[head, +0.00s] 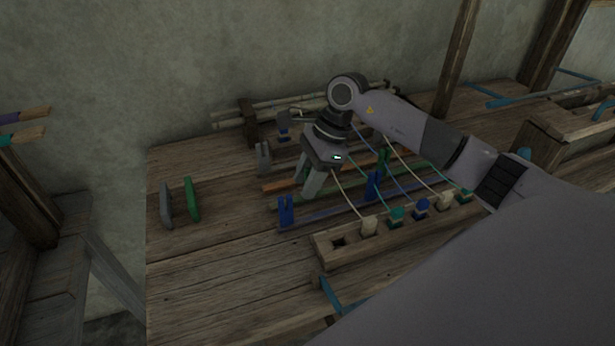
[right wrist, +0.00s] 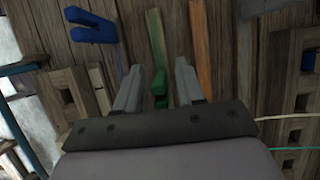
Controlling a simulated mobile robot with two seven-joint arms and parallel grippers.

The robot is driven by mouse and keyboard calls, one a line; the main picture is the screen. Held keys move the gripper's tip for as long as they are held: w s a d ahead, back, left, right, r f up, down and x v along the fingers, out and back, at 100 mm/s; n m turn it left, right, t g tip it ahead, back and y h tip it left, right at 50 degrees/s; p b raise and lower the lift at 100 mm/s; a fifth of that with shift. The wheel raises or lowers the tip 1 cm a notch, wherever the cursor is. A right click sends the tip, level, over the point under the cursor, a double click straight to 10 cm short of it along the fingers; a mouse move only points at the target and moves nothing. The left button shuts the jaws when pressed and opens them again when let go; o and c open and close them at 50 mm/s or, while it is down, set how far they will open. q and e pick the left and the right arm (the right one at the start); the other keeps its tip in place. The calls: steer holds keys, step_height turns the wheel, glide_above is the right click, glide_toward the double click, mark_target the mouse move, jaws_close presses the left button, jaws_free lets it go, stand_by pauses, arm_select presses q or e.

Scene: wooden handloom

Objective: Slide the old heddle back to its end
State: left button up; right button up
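My right gripper (head: 307,180) hangs over the rods on the table, fingers pointing down. In the right wrist view, its fingers (right wrist: 158,92) are spread with a green heddle (right wrist: 160,86) between them, a gap showing on each side. This heddle stands at the green rod (right wrist: 156,35); the gripper hides it in the head view. A blue heddle (head: 286,212) stands on the front blue rod and also shows in the right wrist view (right wrist: 90,24). Which heddle is the old one, I cannot tell. My left gripper is not in view.
A socketed wooden block (head: 330,257) with threaded pegs lies in front. Loose grey (head: 166,204) and green (head: 191,199) pieces stand at the left; the front-left boards are clear.

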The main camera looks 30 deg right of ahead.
jaws_close()
steer(key=a, duration=0.2)
steer(key=w+a, duration=0.1)
steer(key=a, duration=0.1)
steer(key=a+b, duration=0.1)
steer(key=a, duration=0.2)
steer(key=shift+w+a, duration=0.1)
steer(key=shift+w, duration=0.25)
jaws_free()
steer(key=shift+a, duration=0.15)
steer(key=v, duration=0.7)
steer(key=shift+r, duration=0.1)
